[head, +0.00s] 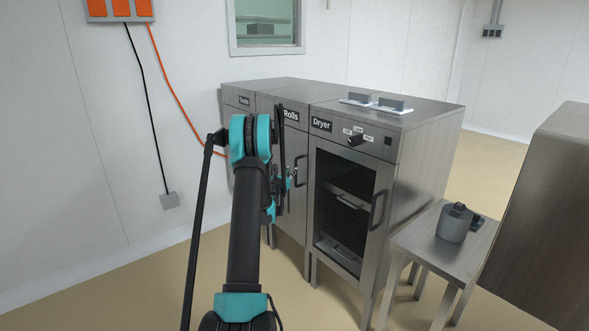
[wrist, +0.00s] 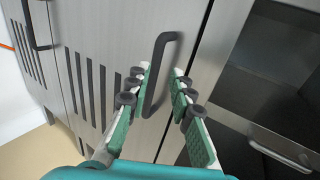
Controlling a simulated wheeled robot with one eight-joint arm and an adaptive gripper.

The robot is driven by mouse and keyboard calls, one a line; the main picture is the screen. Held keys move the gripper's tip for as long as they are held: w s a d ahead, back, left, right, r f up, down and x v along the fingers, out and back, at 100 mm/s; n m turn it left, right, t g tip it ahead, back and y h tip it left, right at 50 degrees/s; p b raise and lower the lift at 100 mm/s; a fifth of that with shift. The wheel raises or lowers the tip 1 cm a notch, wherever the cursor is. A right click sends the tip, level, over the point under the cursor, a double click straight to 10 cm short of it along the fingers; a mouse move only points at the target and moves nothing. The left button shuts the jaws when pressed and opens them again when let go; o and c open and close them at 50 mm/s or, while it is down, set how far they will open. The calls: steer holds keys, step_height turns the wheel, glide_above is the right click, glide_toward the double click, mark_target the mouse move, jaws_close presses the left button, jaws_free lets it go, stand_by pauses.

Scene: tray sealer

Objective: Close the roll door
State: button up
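The roll door (wrist: 112,40) is the slotted steel door of the middle cabinet, labelled "Rolls" (head: 291,115). Its black bar handle (wrist: 164,38) is upright and also shows in the head view (head: 299,168). My gripper (wrist: 161,88) is open, with one green-padded finger on each side of the handle's lower part. I cannot tell whether a finger touches it. In the head view my gripper (head: 289,181) is at the door front, partly hidden by my arm. A narrow dark gap shows along the door's right edge; how far the door stands open is unclear.
The dryer cabinet (head: 352,121) adjoins on the right, with a dark front opening and its own handle. The Tools cabinet (head: 238,99) is on the left. A small table (head: 420,240) with a grey pot (head: 455,223) stands at right. Floor at lower left is clear.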

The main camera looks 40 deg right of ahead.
steer(key=v, duration=0.3)
steer(key=shift+s+a, duration=0.1)
steer(key=shift+a, duration=0.1)
steer(key=shift+d, duration=0.1)
stand_by(0.4)
